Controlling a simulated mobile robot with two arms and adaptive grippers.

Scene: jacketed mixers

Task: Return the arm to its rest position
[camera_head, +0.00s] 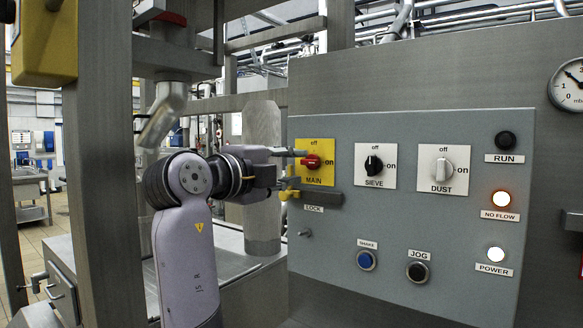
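The red knob seems to lie crosswise, toward "on".
The SIEVE knob (374,164) and DUST knob (441,169) look upright, toward "off". The NO FLOW lamp (501,198) and POWER lamp (496,254) are lit; the RUN lamp (505,141) is dark. A steel post (103,165) stands close left of my arm.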

